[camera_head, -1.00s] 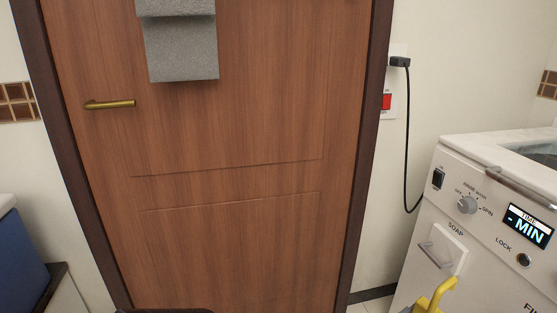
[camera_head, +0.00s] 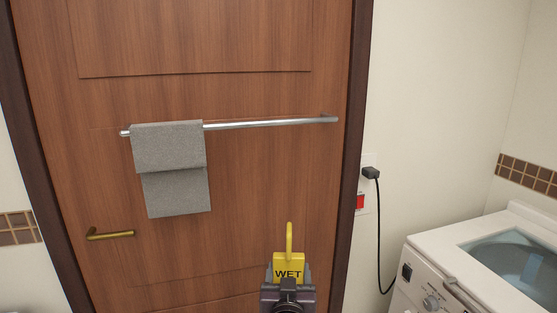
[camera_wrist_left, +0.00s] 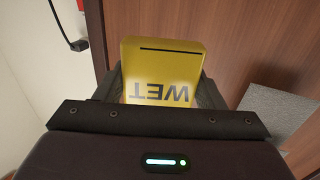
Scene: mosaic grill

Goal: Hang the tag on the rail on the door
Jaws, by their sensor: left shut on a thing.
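The yellow tag (camera_head: 289,264) reads "WET" and has a hook standing up from its top. My left gripper (camera_head: 287,279) is shut on the tag's lower part and holds it upright in front of the door (camera_head: 250,190). In the left wrist view the tag (camera_wrist_left: 160,70) sits between the fingers. The metal rail (camera_head: 265,124) runs across the door, above and apart from the hook. A grey towel (camera_head: 170,170) hangs over the rail's left part; the rail's right part is bare. My right gripper is not in view.
A brass door handle (camera_head: 110,235) is at the lower left of the door. A white washing machine (camera_head: 420,255) stands at the right. A black plug and cord (camera_head: 371,173) and a red switch (camera_head: 360,202) are on the wall beside the door frame.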

